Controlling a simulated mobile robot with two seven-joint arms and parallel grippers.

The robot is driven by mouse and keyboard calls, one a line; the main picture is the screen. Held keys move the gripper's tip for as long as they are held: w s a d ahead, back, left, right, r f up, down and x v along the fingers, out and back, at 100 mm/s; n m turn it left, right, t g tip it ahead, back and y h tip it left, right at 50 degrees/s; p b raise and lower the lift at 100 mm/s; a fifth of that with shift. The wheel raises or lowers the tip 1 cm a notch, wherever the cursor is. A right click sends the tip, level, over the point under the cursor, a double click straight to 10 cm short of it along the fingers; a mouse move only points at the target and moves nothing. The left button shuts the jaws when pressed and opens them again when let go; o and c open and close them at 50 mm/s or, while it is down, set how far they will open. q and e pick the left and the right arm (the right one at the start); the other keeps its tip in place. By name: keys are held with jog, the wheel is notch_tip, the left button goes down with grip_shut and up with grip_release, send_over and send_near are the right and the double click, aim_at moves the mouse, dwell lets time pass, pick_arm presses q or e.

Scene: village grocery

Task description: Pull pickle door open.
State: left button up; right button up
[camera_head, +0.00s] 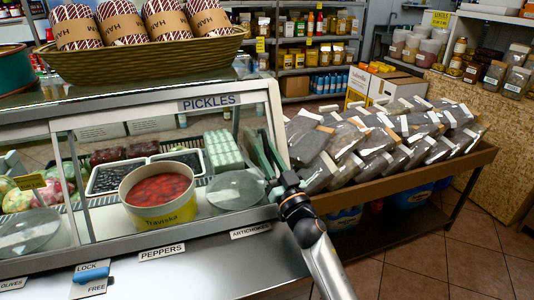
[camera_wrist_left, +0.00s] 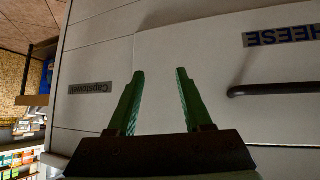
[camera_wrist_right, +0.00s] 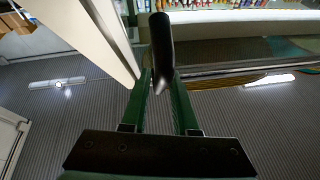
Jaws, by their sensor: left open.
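The PICKLES label (camera_head: 208,103) is on the top right rail of the glass-fronted display case. A glass door panel (camera_head: 110,165) is below it, with food tubs showing inside. My right gripper (camera_head: 266,155) is at the right end of the case front. In the right wrist view, a dark bar handle (camera_wrist_right: 161,40) runs down between the green fingers of that gripper (camera_wrist_right: 162,75), which close in on both its sides. The handle is hidden in the head view. My left gripper (camera_wrist_left: 160,72) is open and empty before a pale panel with a CHEESE label (camera_wrist_left: 284,36).
A steel counter ledge (camera_head: 150,275) runs in front of the case, with a LOCK/FREE sign (camera_head: 90,278). A wooden stand (camera_head: 400,180) heaped with bagged goods is close on the right. A basket (camera_head: 150,55) sits on top of the case. Tiled floor (camera_head: 440,260) is clear at lower right.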

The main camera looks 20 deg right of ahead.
grip_shut()
dwell(1.0)
